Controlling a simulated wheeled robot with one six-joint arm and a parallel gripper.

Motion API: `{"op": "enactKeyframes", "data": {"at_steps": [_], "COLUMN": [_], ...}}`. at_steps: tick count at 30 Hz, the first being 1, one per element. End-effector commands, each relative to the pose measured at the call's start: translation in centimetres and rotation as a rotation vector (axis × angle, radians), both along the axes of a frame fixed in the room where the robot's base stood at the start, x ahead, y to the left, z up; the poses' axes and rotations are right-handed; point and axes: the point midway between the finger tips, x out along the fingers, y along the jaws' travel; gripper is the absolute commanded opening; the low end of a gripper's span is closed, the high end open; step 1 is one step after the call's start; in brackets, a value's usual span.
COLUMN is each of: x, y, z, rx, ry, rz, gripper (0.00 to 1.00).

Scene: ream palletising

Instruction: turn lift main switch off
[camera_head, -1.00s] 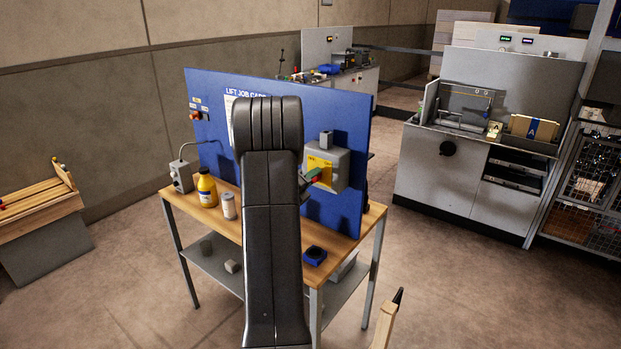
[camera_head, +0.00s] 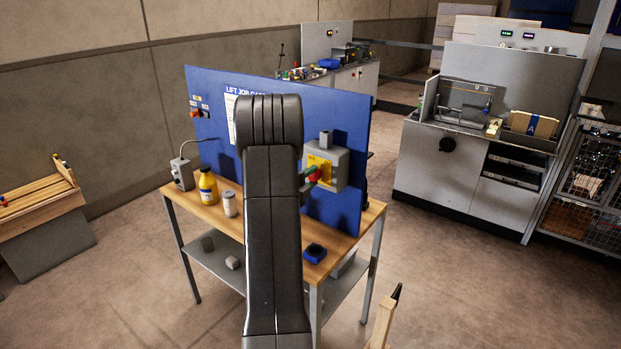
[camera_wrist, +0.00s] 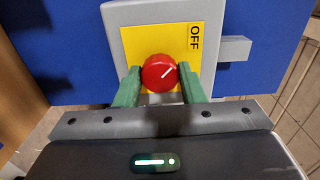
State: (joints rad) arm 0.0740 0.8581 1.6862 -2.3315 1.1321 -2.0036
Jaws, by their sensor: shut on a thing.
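The lift main switch is a red round knob (camera_wrist: 159,73) on a yellow plate (camera_wrist: 188,42), on the front of a grey box (camera_wrist: 117,22).
The blue board (camera_head: 350,120) stands on a wooden-topped bench (camera_head: 232,228). A yellow bottle (camera_head: 208,186), a pale canister (camera_head: 229,204) and a blue item (camera_head: 314,253) stand on the bench. A small grey block (camera_wrist: 235,48) juts from the box beside the plate.

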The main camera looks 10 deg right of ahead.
Motion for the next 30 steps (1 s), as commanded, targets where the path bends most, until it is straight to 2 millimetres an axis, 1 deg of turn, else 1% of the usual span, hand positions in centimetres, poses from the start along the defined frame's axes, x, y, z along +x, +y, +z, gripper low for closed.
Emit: {"op": "enactKeyframes", "data": {"at_steps": [10, 11, 13, 14, 23, 26, 30], "x": [0.0, 0.0, 0.0, 0.0, -0.1, -0.6, -2.4], "y": [0.0, 0.0, 0.0, 0.0, 0.2, 0.8, 2.6], "z": [0.0, 0.0, 0.0, 0.0, 0.0, -0.1, -0.2], "rx": [-0.003, -0.003, -0.002, -0.002, -0.001, -0.002, -0.002], "ry": [0.001, 0.001, 0.002, 0.002, 0.001, 0.001, 0.002], "rz": [0.001, 0.001, 0.001, 0.001, 0.001, 0.002, 0.005], "gripper": [0.13, 0.42, 0.56, 0.58, 0.58, 0.58, 0.58]}}
